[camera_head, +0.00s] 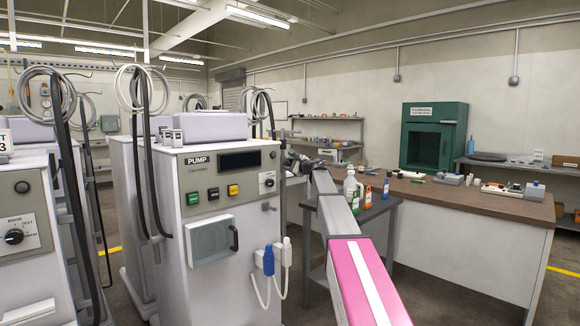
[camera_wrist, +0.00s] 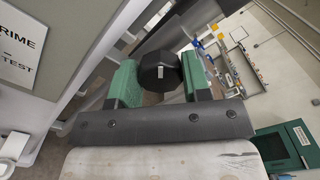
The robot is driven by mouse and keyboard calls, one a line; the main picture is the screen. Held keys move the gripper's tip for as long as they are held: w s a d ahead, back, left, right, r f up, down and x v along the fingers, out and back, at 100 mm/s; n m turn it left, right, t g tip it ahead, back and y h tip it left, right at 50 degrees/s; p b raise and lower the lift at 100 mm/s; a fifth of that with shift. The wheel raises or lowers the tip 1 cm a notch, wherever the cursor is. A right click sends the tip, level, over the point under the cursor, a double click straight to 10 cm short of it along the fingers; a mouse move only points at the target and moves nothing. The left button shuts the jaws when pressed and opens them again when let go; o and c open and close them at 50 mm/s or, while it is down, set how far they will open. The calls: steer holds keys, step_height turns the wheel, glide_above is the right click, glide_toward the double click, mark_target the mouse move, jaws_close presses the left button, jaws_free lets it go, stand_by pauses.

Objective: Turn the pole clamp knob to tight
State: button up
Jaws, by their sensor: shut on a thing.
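The pole clamp knob (camera_wrist: 158,84) is black and faceted, with a short pale mark on its face, in the upper middle of the wrist view. My gripper (camera_wrist: 160,66) has green fingers, one on each side of the knob, and is shut on it. The pale mark stands nearly upright in the wrist picture. In the head view my gripper (camera_head: 300,163) is small, at the far end of my arm, just right of the pump machine (camera_head: 232,240). The knob cannot be made out there. The clamp body and any tight marking are not clear.
The pump machine has coiled tubing, buttons and blue and white connectors (camera_head: 268,262). A small side table (camera_head: 375,212) with bottles (camera_head: 351,187) stands close to my arm. A brown-topped bench (camera_head: 460,205) is behind, and a green cabinet (camera_head: 433,137) is farther back.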

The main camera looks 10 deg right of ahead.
steer(key=m, duration=0.4)
steer(key=shift+m, duration=0.3)
steer(key=shift+d+m, duration=0.1)
steer(key=shift+m, duration=1.9)
steer(key=o, duration=0.6)
steer(key=shift+o, duration=0.2)
steer(key=shift+s, duration=0.1)
steer(key=v, duration=1)
steer(key=shift+s+d, duration=0.25)
